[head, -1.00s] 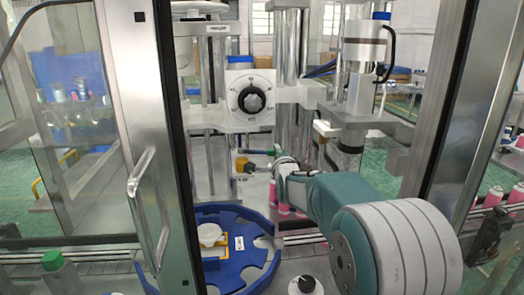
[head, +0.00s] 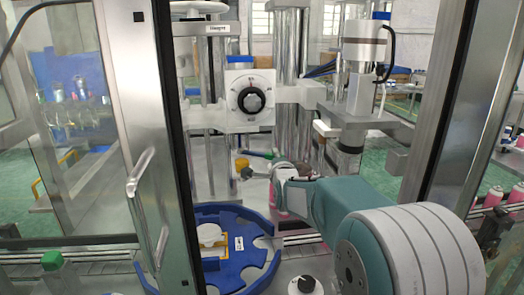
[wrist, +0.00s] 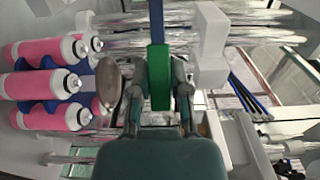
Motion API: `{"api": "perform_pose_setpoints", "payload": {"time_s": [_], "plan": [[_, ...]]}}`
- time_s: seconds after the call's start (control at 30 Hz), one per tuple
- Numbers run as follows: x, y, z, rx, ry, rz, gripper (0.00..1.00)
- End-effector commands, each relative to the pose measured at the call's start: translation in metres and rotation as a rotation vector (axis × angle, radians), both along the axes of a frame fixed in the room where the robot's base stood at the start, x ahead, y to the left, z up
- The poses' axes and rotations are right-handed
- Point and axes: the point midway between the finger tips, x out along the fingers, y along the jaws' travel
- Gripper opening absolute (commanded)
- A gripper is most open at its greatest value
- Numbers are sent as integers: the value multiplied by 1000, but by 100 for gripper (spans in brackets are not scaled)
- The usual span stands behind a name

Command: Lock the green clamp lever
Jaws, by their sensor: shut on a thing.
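The green clamp lever (wrist: 160,84) stands upright in the middle of the wrist view, with a blue bar (wrist: 157,22) running up from it. My gripper (wrist: 160,88) has a finger on each side of the lever and is shut on it. In the head view the green lever (head: 268,155) shows as a small patch just left of and above my pale wrist joint. My fingers are hard to make out there. I cannot tell whether the clamp is locked.
A blue star-wheel (head: 263,262) with a white part sits below left of my arm. A dial box (head: 250,100) stands above. Pink cans (wrist: 45,85) stand close on the left in the wrist view. A door frame with a handle (head: 142,190) borders the left side.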

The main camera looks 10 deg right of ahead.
Motion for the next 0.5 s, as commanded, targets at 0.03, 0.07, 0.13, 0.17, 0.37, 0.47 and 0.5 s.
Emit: {"api": "perform_pose_setpoints", "payload": {"time_s": [0.03, 0.07, 0.13, 0.17, 0.37, 0.47, 0.5], "plan": [[0, 1, -2, -1, 5, 2, 0], [0, 1, -2, -1, 5, 2, 0], [0, 1, -3, -1, 5, 2, 0], [0, 1, -3, -1, 5, 2, 0], [-6, 6, -3, -1, 6, 4, 0], [-11, 10, -2, 0, 5, 4, 0], [-13, 12, -2, -1, 5, 5, 0]]}}
